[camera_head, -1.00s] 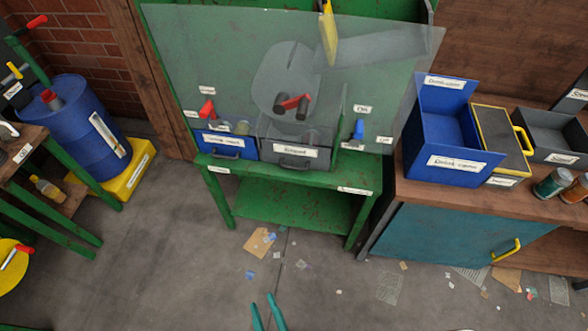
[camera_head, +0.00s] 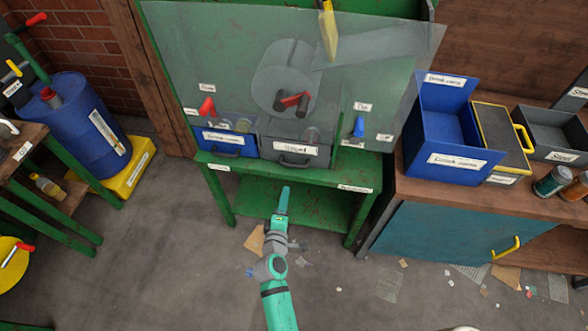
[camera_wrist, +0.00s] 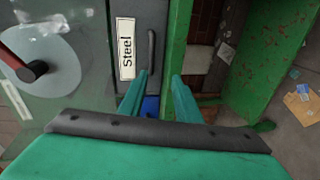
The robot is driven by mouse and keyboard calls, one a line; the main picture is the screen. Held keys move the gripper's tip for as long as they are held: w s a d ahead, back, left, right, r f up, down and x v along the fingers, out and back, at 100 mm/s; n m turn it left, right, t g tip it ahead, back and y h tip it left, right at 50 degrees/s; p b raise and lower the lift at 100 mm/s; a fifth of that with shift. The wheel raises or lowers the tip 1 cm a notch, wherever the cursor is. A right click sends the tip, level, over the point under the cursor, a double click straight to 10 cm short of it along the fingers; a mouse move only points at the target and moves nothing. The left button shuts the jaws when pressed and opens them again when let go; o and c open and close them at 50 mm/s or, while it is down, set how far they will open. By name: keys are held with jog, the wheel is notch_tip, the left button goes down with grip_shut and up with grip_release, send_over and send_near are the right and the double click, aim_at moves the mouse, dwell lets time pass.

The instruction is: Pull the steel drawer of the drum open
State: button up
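The steel drawer (camera_head: 270,151) is a grey box front low in the green drum stand, with a white label and a dark bar handle (camera_head: 294,162). It appears shut. In the wrist view the drawer front (camera_wrist: 143,14) is labelled "Steel", and its handle (camera_wrist: 152,50) stands just beyond the fingertips. The drum (camera_head: 285,75) is grey, with a red handle, behind a clear panel. My teal gripper (camera_head: 286,188) is in front of and below the drawer, apart from the handle. In the wrist view my gripper (camera_wrist: 158,76) has its two fingers apart, with nothing between them.
A blue drawer (camera_head: 222,142) sits left of the steel one. The clear panel (camera_head: 230,85) covers the drum above. The stand's green tabletop (camera_head: 265,174) juts below the drawers. A workbench with bins (camera_head: 445,165) stands right. The floor in front holds only flat scraps.

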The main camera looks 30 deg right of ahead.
jog(key=shift+h, duration=0.4)
jog(key=x, duration=0.4)
jog(key=r+x, duration=0.1)
jog(key=x, duration=0.4)
jog(key=d+x, duration=0.1)
jog(key=x, duration=0.3)
jog(key=shift+r, duration=0.15)
grip_shut()
